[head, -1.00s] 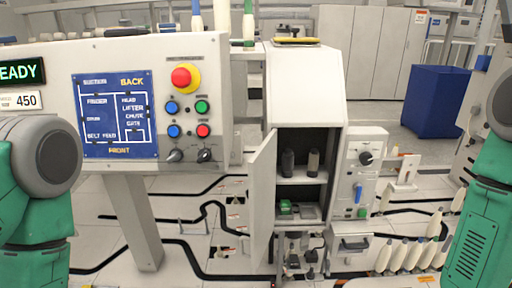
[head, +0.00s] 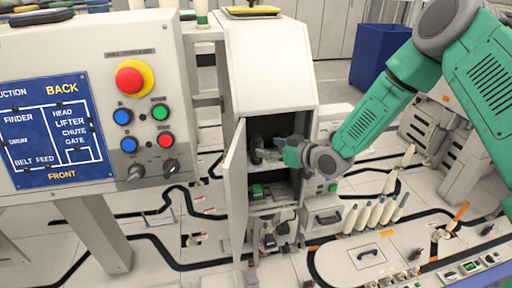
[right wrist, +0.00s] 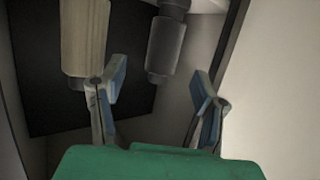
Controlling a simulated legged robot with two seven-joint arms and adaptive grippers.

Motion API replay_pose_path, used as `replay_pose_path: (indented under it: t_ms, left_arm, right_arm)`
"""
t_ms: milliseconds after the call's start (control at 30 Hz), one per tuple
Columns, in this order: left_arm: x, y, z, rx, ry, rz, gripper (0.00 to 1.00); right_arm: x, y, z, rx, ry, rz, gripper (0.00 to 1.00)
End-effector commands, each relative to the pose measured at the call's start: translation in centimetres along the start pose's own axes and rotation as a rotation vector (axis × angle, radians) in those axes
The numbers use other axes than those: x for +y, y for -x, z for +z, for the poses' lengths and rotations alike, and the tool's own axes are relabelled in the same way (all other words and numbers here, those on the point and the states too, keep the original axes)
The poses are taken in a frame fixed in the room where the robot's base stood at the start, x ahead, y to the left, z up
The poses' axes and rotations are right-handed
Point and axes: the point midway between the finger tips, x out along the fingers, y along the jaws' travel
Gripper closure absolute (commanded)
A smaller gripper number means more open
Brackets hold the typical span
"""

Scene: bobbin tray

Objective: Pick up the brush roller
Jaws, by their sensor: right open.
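Two upright rollers stand in the open cabinet (head: 270,62). In the right wrist view, which looks upside down, one is beige and ribbed (right wrist: 85,38) at the left, the other dark grey with a narrower end (right wrist: 165,45) near the middle. I cannot tell for sure which is the brush roller. My right gripper (right wrist: 156,88) is open and empty. The dark roller lies ahead, in line with the gap between its fingers; the beige one is beyond the left finger. In the head view the right gripper (head: 274,154) reaches into the upper compartment and partly hides the rollers. My left gripper is out of view.
The cabinet door (head: 234,195) stands open at the left of the opening. A green item (head: 259,191) lies on the lower level. A control panel (head: 85,105) stands at the left. Several pale bobbins (head: 375,213) stand to the right, and a blue bin (head: 380,55) behind.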

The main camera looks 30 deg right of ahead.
Motion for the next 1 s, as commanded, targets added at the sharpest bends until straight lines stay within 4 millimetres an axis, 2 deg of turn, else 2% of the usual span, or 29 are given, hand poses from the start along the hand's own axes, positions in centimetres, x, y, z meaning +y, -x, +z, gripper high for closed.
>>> replay_pose_path:
  t_ms: [167,500,767,800,933,967,1000]
  left_arm:
    - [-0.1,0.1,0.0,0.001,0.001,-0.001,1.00]
    - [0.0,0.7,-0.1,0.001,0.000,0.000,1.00]
    - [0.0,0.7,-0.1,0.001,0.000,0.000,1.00]
    - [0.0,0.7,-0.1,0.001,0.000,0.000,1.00]
    - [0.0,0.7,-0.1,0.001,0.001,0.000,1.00]
    - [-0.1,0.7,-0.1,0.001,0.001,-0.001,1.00]
    - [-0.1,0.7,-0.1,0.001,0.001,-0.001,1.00]
  right_arm:
    - [0.4,-1.0,0.3,0.000,-0.005,0.000,0.44]
    - [0.3,-5.4,0.7,0.001,-0.008,-0.001,0.44]
    - [-0.2,-5.8,0.4,0.000,-0.004,0.000,0.44]
    - [-0.2,-5.9,0.4,0.000,-0.003,0.000,0.47]
    - [-0.2,-5.9,0.5,0.000,-0.004,0.000,0.93]
    - [-0.1,-5.9,0.5,0.000,-0.004,0.000,1.00]
    - [-0.1,-5.9,0.5,0.000,-0.005,-0.001,1.00]
